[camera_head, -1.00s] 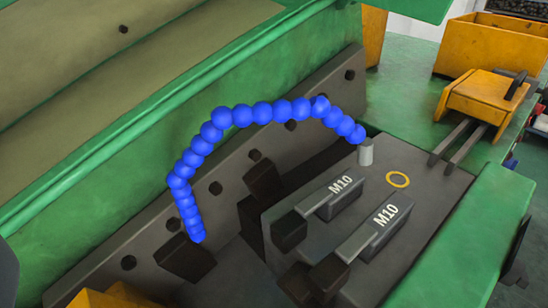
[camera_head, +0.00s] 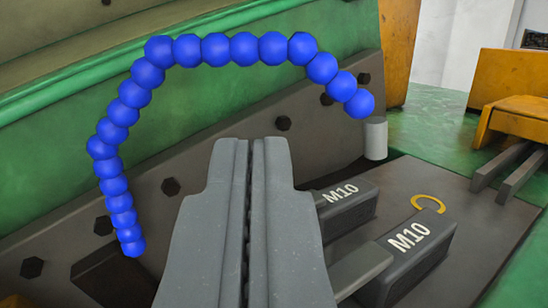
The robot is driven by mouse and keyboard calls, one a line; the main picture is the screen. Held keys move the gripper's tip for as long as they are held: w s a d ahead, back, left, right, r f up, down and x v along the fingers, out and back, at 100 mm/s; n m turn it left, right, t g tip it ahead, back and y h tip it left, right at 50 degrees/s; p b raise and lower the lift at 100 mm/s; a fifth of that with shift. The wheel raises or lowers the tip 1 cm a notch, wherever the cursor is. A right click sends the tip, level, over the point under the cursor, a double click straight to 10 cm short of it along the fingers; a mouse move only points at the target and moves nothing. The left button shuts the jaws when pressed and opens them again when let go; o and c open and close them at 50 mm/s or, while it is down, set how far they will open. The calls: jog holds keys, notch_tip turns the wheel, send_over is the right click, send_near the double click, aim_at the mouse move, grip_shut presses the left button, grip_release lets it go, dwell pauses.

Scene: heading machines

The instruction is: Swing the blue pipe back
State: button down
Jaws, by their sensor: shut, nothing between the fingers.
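The blue pipe (camera_head: 243,49) is a chain of blue beads. It arches from a grey cylindrical stub (camera_head: 375,139) on the right, across the machine, and hangs down on the left. Its lower tip (camera_head: 132,249) ends near a dark block at the lower left. My gripper (camera_head: 252,145) is shut and empty. It points up from the bottom middle, and its tips appear below the arch in the picture, apart from the beads. It hides part of the machine bed behind it.
Two dark M10 blocks (camera_head: 345,208) and (camera_head: 412,243) lie right of my gripper, with a yellow ring (camera_head: 428,203) beside them. A bolted grey plate (camera_head: 228,165) runs behind. Yellow boxes (camera_head: 515,75) and two rails stand at the right. The green top between is clear.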

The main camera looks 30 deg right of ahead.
aim_at(265, 62)
jog(key=p+x, duration=0.2)
jog(key=x, duration=1)
jog(key=shift+r+p, duration=0.1)
jog(key=shift+p, duration=0.3)
jog(key=shift+w+d, duration=0.2)
jog(key=shift+w, duration=0.1)
jog(key=shift+w+d, duration=0.5)
jog(key=x, duration=0.2)
jog(key=b+x, duration=0.1)
jog(key=shift+w+d+f, duration=0.2)
jog(key=shift+d+f, duration=0.05)
jog(key=shift+f, duration=0.05)
jog(key=shift+x, duration=1.45)
jog(key=shift+w+a, duration=0.15)
jog(key=shift+a, duration=0.05)
